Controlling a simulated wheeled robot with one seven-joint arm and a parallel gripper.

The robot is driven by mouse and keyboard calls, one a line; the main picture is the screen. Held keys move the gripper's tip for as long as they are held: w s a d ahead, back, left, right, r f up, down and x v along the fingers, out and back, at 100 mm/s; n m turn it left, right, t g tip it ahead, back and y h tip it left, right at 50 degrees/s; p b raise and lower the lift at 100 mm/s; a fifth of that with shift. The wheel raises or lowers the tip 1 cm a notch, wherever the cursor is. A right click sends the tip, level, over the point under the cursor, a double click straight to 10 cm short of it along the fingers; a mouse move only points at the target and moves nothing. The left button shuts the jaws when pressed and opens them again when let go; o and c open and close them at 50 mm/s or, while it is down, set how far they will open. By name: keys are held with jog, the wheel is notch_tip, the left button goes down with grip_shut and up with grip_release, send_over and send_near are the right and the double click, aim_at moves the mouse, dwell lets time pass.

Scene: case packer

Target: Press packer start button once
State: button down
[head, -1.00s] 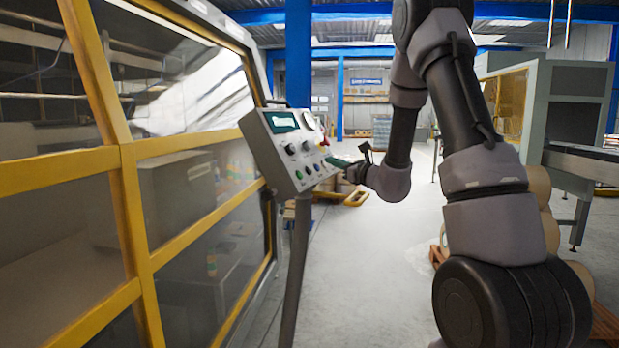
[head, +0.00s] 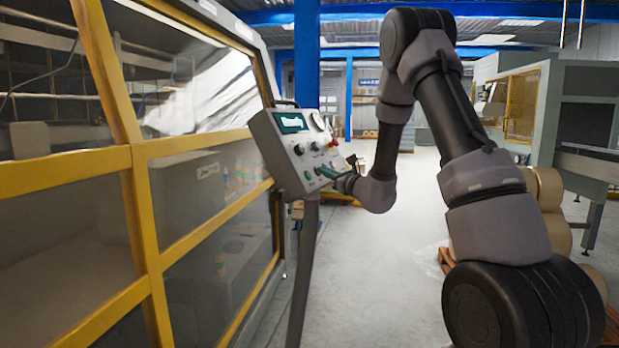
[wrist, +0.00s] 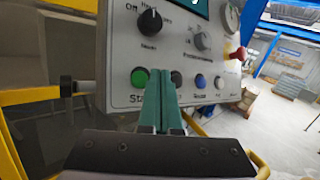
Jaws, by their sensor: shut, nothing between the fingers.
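The grey control panel (head: 268,138) stands on a post beside the yellow-framed machine. It also fills the upper wrist view (wrist: 122,50). A green button (wrist: 140,77), with a partly covered label starting "Sta", is at the left of its lower row; it also shows in the head view (head: 307,175). My gripper (wrist: 160,73) has green fingers, shut together and empty. In the wrist view the tips overlap the panel just right of the green button. In the head view my gripper (head: 323,170) is at the panel's lower face. I cannot tell whether the tips touch it.
A blue button (wrist: 200,80), a white button (wrist: 219,82) and a red knob (wrist: 238,54) lie to the right on the panel. Black (wrist: 150,21) and grey knobs sit above. The yellow-framed machine (head: 141,200) borders the left. Open floor (head: 390,260) lies right of the post.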

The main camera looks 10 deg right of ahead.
aim_at(309, 176)
jog(key=shift+w+a+f, duration=0.5)
jog(key=shift+a, duration=0.2)
jog(key=shift+a, duration=0.1)
dwell(1.5)
jog(key=shift+w+a+f, duration=0.2)
jog(key=shift+a, duration=0.05)
